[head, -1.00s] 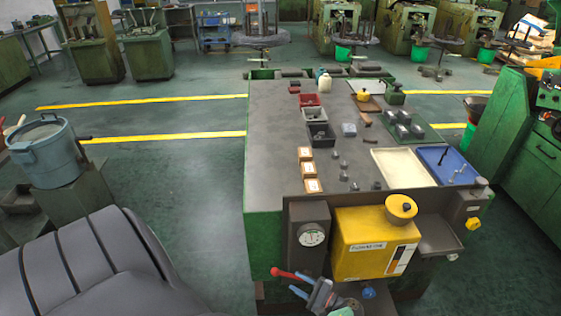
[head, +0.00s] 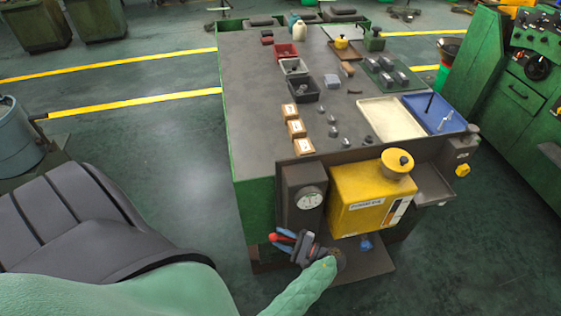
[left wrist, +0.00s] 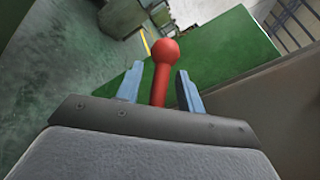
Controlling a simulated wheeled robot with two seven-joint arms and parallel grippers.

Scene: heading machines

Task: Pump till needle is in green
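The pump's red-knobbed lever (head: 275,238) sticks out to the left, low on the front of the green bench, below the gauge. In the left wrist view the red knob and rod (left wrist: 161,72) stand between my blue fingers. My left gripper (head: 281,240) is open around the lever, with a small gap on each side of the rod. The round white gauge (head: 309,199) sits in a dark housing left of the yellow tank (head: 357,198). Its needle and colour zones are too small to read. My right gripper is not in view.
The bench top (head: 259,105) holds small boxes, bins, metal parts, a cream tray (head: 391,119) and a blue tray (head: 434,113). A dark grey padded shape (head: 85,222) lies at the lower left. A green machine (head: 520,110) stands at the right.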

